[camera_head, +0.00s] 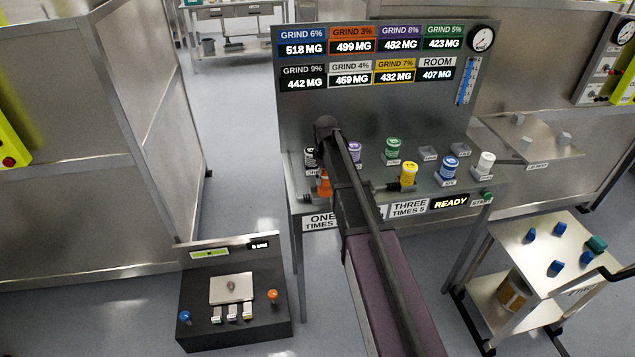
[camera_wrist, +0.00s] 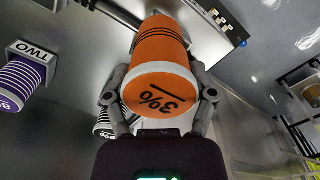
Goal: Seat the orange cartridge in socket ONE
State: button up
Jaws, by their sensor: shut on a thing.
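The orange cartridge (camera_head: 324,184), marked 3%, shows beside my arm at the front left of the bench. In the wrist view the orange cartridge (camera_wrist: 160,52) lies between the fingers of my gripper (camera_wrist: 159,82), which is shut on it. My arm hides most of the gripper in the head view. The label of socket ONE (camera_head: 319,222) is on the bench's front edge, just below the orange cartridge. The socket itself is mostly hidden. I cannot tell whether the cartridge is in it or above it.
The yellow cartridge (camera_head: 409,173) stands above the THREE label (camera_head: 408,208). Purple (camera_head: 355,152), black-and-white (camera_head: 310,158), green (camera_head: 393,149), blue (camera_head: 449,167) and white (camera_head: 485,162) cartridges stand nearby. A display panel (camera_head: 380,110) rises behind. A cart (camera_head: 540,260) stands at right.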

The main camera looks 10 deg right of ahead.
jog(key=shift+w, duration=0.1)
jog(key=shift+w+a, duration=0.2)
jog(key=shift+w, duration=0.05)
jog(key=shift+w+a+f+b, duration=0.3)
jog(key=shift+w+f+b, duration=0.1)
jog(key=shift+f+b, duration=0.2)
jog(key=shift+w+a+f+b, duration=0.3)
jog(key=shift+w+f+b, duration=0.05)
jog(key=shift+f+b, duration=0.95)
jog(key=shift+f, duration=0.2)
jog(key=o, duration=1.2)
jog(key=shift+r, duration=0.1)
jog(key=shift+o, duration=0.2)
jog(key=shift+r, duration=0.1)
